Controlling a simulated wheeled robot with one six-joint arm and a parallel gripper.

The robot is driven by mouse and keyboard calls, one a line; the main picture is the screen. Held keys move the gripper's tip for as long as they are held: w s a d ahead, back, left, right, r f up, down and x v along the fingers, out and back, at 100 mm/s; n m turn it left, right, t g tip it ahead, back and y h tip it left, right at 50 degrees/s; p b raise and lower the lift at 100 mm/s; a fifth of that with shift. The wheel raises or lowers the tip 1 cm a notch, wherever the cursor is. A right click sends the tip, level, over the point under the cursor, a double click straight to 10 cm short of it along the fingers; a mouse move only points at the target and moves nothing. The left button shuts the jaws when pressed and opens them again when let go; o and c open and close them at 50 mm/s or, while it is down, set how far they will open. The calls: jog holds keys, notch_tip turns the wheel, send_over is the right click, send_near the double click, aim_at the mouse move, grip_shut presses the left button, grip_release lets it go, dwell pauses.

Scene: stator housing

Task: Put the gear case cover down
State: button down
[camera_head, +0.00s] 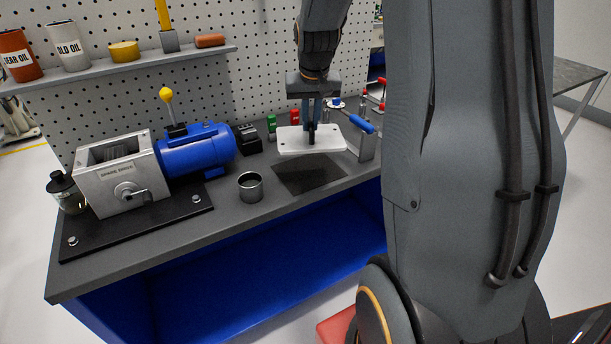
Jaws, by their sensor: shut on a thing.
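The gear case cover (290,141) is a pale, flat plate with holes near its corners. It lies level in my gripper (311,138), over the back right part of the workbench. My gripper points down and is shut on a dark part at the middle of the cover. I cannot tell whether the cover touches anything below it. The grey gear case (128,184) stands at the left with its top open, joined to a blue motor (197,150).
A dark rectangular patch (310,178) lies on the workbench (250,222) in front of the cover. A metal cup (250,187) stands left of it. Red and green items (272,127) and a blue-handled clamp (362,125) are close behind and right of the cover.

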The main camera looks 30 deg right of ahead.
jog(key=shift+b+x, duration=0.35)
jog(key=shift+x, duration=0.45)
notch_tip(320, 180, down, 10)
jog(key=shift+w+a+r+p, duration=0.1)
jog(key=shift+w+r+p, duration=0.05)
jog(key=shift+p, duration=1.1)
jog(key=c, duration=1.8)
grip_release()
jog(key=shift+o, duration=0.2)
